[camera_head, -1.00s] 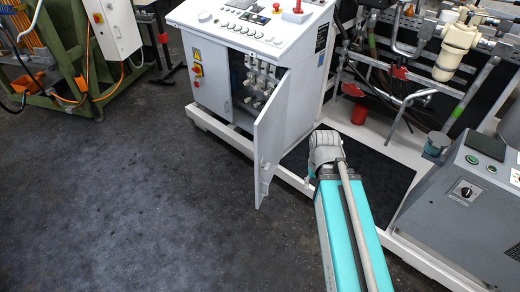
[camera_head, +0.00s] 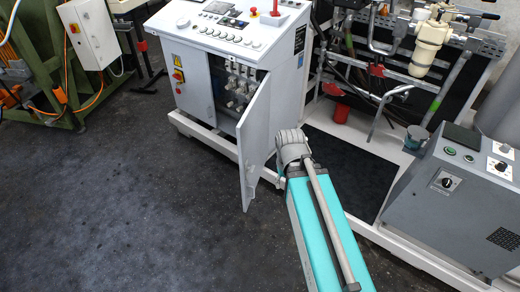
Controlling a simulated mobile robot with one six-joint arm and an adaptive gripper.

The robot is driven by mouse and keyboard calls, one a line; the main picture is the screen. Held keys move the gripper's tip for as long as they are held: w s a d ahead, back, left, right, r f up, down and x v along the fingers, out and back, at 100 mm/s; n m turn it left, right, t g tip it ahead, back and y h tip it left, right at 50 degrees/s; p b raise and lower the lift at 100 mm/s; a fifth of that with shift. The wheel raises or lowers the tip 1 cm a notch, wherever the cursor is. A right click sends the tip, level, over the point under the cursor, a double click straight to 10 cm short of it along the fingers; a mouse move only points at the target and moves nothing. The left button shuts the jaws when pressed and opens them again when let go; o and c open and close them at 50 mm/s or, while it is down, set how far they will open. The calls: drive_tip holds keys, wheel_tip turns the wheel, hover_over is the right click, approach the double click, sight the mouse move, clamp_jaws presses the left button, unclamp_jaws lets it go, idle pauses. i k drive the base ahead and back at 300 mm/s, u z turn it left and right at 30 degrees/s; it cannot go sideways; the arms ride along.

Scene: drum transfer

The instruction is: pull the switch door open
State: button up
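The switch door (camera_head: 256,135) is a light grey panel on the front of a white control cabinet (camera_head: 195,85). It stands ajar, swung outward, with a latch part on its inner face near the free edge. White switch parts (camera_head: 238,85) show inside the opening. My teal arm reaches up from the bottom, and its grey end joint is just right of the door's lower half. My gripper is not visible, hidden by the door or the arm's own end. I cannot tell whether it touches the door.
Dark floor (camera_head: 120,190) in front and left of the door is clear. A white base frame (camera_head: 205,135) runs under the cabinet. A grey control box (camera_head: 455,195) stands at the right. Pipes and a cream filter (camera_head: 430,50) are behind. A green frame (camera_head: 70,95) is at left.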

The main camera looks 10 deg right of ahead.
sight(196, 98)
drive_tip(key=u, duration=0.05)
drive_tip(key=i, duration=1)
drive_tip(key=z, duration=0.05)
